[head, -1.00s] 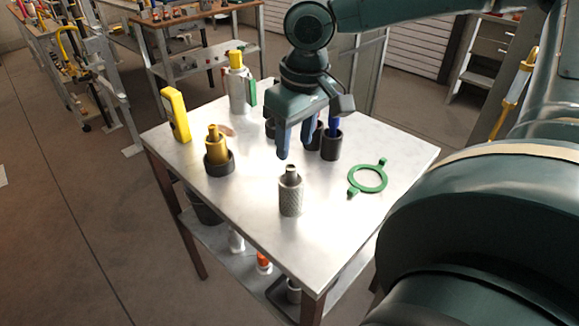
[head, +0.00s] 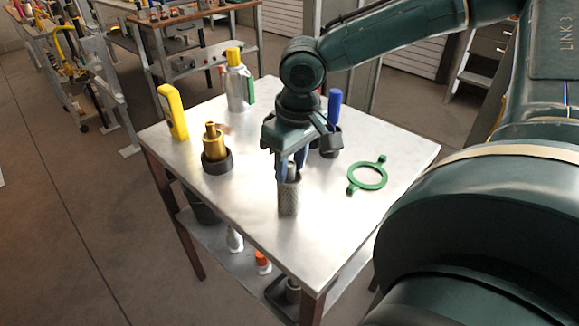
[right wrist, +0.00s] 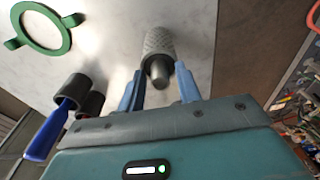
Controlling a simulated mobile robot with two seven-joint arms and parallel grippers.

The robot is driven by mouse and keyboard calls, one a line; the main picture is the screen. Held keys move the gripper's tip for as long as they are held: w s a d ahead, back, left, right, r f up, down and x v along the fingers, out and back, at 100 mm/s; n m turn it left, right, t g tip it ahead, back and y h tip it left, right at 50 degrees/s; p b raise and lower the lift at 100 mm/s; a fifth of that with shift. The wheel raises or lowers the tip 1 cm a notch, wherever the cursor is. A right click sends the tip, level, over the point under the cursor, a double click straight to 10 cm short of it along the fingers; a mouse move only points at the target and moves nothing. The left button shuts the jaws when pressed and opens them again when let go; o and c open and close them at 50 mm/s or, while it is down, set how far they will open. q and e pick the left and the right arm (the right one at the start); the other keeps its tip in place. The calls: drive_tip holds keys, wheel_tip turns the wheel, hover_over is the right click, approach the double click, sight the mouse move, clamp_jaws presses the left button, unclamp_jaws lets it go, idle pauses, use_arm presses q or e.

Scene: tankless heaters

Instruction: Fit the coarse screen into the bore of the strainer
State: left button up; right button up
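The coarse screen appears to be the grey mesh cylinder (head: 288,200) with a smooth top knob, standing upright near the table's front. In the right wrist view the screen (right wrist: 158,43) has its knob toward the fingers. My right gripper (head: 290,173) is at the top of the screen. In the wrist view its fingers (right wrist: 160,72) are spread on either side of the knob, with gaps showing. The strainer cannot be told for sure; it may be the brass stepped body (head: 214,143) in a black ring base, left of the gripper. My left gripper is out of view.
A green ring with two tabs (head: 351,184) lies right of the screen. A blue-handled piece (head: 335,105) stands in a black cup behind the gripper. A yellow meter (head: 172,112) and a silver yellow-capped body (head: 238,90) stand farther back. The table's front left is clear.

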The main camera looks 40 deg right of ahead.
clamp_jaws()
idle(0.4)
